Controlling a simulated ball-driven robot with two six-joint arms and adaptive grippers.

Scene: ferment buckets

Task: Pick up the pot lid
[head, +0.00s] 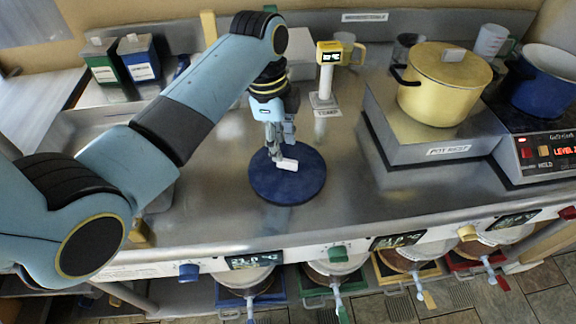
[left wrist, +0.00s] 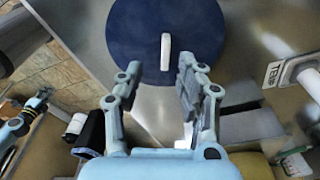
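The pot lid is a round dark blue disc (head: 306,184) lying flat on the steel counter, with a white bar handle (head: 287,164) standing at its middle. In the left wrist view the lid (left wrist: 133,35) fills the top, its handle (left wrist: 165,50) pointing along the gap between the fingers. My left gripper (head: 279,151) hangs over the lid, close to the handle. In the left wrist view this gripper (left wrist: 160,70) is open, its fingers spread either side of the handle line and nothing held. Contact with the handle cannot be told.
A yellow pot (head: 440,88) with its lid on stands on the raised pot rest (head: 405,145) at right. A yellow thermometer stand (head: 325,85) rises behind the blue lid. The counter left of the lid is clear.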

